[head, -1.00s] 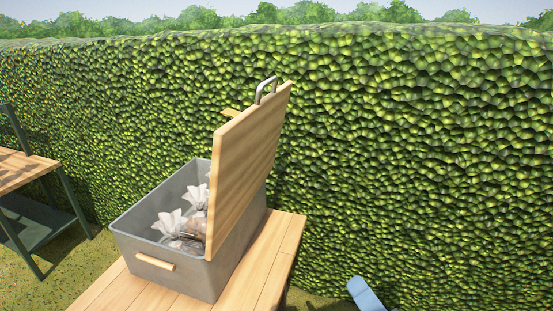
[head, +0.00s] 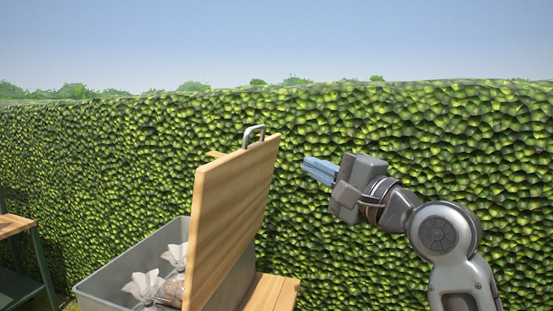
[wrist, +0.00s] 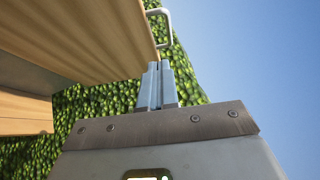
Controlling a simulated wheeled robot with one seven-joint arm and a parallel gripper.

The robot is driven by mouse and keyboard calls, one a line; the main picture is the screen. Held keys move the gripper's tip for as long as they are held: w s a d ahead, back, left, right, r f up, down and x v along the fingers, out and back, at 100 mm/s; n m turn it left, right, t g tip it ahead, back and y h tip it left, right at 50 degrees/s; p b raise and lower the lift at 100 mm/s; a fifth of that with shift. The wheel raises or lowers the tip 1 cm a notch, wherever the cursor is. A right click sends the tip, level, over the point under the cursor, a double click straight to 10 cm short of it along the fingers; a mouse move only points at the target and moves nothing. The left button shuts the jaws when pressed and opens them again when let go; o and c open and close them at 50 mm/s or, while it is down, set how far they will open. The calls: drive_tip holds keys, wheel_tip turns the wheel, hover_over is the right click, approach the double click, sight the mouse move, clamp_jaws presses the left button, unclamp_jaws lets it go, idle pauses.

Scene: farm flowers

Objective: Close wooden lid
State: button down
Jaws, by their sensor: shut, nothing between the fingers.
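The wooden lid (head: 232,222) stands open, tilted up along the right side of a grey box (head: 112,274). A metal handle (head: 254,133) sits at the lid's upper edge. My gripper (head: 308,168) is shut and empty, to the right of the lid near the height of its upper part, with a gap between them in the head view. In the wrist view, my gripper's fingers (wrist: 154,68) are together, pointing up beside the edge of the lid (wrist: 90,35), and the handle (wrist: 166,24) shows just above them. Whether they touch the lid is unclear.
Several pale wrapped bags (head: 146,287) are inside the box. The box rests on a wooden table (head: 270,292). A second table (head: 14,225) stands at the far left. A tall hedge (head: 340,120) runs behind everything; the air above the box is open.

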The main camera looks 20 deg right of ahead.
drive_tip(key=s+a+x, duration=0.1)
drive_tip(key=a+x, duration=0.1)
drive_tip(key=x, duration=1)
drive_tip(key=shift+w+a+p, duration=0.3)
drive_tip(key=shift+a+p, duration=0.05)
drive_tip(key=shift+p, duration=0.1)
drive_tip(key=shift+r, duration=0.15)
drive_tip(key=shift+a+r, duration=0.1)
